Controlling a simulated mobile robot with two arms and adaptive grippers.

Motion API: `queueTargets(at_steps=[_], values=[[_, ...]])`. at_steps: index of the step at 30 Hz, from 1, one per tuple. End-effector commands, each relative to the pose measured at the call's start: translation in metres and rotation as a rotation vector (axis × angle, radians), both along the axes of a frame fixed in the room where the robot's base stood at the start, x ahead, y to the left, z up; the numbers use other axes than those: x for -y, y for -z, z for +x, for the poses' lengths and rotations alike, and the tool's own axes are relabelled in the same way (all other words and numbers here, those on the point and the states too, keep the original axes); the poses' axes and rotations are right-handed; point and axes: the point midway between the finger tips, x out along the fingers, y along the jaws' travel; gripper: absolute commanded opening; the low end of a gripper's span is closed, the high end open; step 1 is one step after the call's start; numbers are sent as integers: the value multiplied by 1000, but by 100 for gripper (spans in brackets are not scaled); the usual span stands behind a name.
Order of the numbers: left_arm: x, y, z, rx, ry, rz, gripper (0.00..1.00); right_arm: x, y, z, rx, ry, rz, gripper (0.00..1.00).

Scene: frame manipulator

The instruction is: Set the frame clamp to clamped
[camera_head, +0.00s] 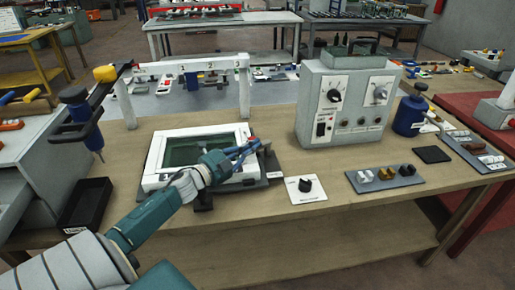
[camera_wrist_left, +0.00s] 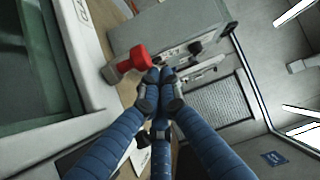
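A white-rimmed frame (camera_head: 157,165) with a dark green panel lies on a dark base on the wooden bench, and its edge fills the left of the left wrist view (camera_wrist_left: 84,55). A red handle-like part (camera_wrist_left: 127,62), perhaps of the frame clamp, shows in the left wrist view beside my fingertips; contact cannot be told. My left gripper (camera_head: 248,148) is over the frame's right edge in the head view. In the left wrist view its blue fingers (camera_wrist_left: 159,76) come together, with nothing visible between them. The clamp is mostly hidden behind the fingers in the head view. My right gripper is not in view.
A grey control box (camera_head: 312,95) stands right of the frame. A white plate with a black knob (camera_head: 305,186) lies in front of it. A blue canister (camera_head: 409,116) and small-part trays (camera_head: 386,178) are further right. A black bin (camera_head: 86,205) is at left.

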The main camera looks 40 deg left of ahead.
Motion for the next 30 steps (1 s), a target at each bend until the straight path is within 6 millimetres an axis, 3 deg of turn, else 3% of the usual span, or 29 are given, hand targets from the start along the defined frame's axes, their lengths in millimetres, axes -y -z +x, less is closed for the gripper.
queueTargets(at_steps=[24, 30], values=[[-8, -1, 0, 0, -1, 0, 0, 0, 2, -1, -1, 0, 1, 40], [-8, -20, 0, 2, 1, 5, 0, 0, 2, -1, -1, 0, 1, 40]])
